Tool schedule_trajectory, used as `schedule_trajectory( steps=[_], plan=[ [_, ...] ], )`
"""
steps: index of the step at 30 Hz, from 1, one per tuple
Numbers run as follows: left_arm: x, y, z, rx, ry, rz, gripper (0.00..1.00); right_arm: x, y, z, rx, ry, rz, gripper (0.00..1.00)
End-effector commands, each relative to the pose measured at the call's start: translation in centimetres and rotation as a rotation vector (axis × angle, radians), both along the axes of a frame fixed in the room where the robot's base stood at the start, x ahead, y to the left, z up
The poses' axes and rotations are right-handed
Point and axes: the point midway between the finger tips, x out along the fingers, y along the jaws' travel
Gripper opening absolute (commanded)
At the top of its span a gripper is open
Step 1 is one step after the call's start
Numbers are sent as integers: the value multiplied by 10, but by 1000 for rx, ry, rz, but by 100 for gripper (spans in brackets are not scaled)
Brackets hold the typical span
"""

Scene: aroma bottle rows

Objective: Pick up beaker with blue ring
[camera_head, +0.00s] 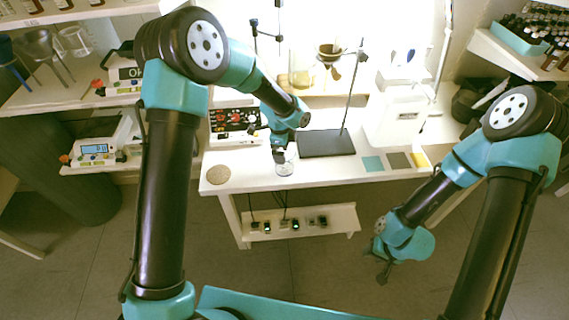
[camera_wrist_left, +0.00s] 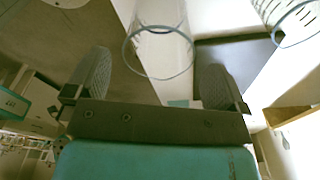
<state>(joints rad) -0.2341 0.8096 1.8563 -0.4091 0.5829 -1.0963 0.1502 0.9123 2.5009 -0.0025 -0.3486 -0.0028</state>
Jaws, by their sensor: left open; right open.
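A clear glass beaker (camera_head: 285,168) stands near the front edge of the white table. In the left wrist view a clear beaker (camera_wrist_left: 160,50) with a thin bluish rim lies ahead of the fingers, between their lines. My left gripper (camera_head: 280,153) is open, points down and is close to the beaker; its two pads also show in the wrist view (camera_wrist_left: 156,72). Whether they touch the glass I cannot tell. My right gripper (camera_head: 383,272) is open and empty, low over the floor, away from the table.
Another glass vessel with dark graduation marks (camera_wrist_left: 292,18) shows at the wrist view's right. A black stand base (camera_head: 326,142) with a rod stands behind the beaker. A round cork mat (camera_head: 219,174) lies left. Coloured squares (camera_head: 398,161) lie right. The table's front strip is mostly clear.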

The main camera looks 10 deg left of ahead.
Motion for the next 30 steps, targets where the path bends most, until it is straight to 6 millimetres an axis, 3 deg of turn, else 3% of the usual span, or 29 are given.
schedule_trajectory(
  steps=[14,24,30],
  plan=[
    [-1,-1,-9,-1,1,1,100,0,0,0,0,0,0,43],
    [-3,-2,-51,0,3,0,100,0,0,0,0,0,0,43],
    [-2,-4,-57,0,0,0,100,0,0,0,0,0,0,43]
  ],
)
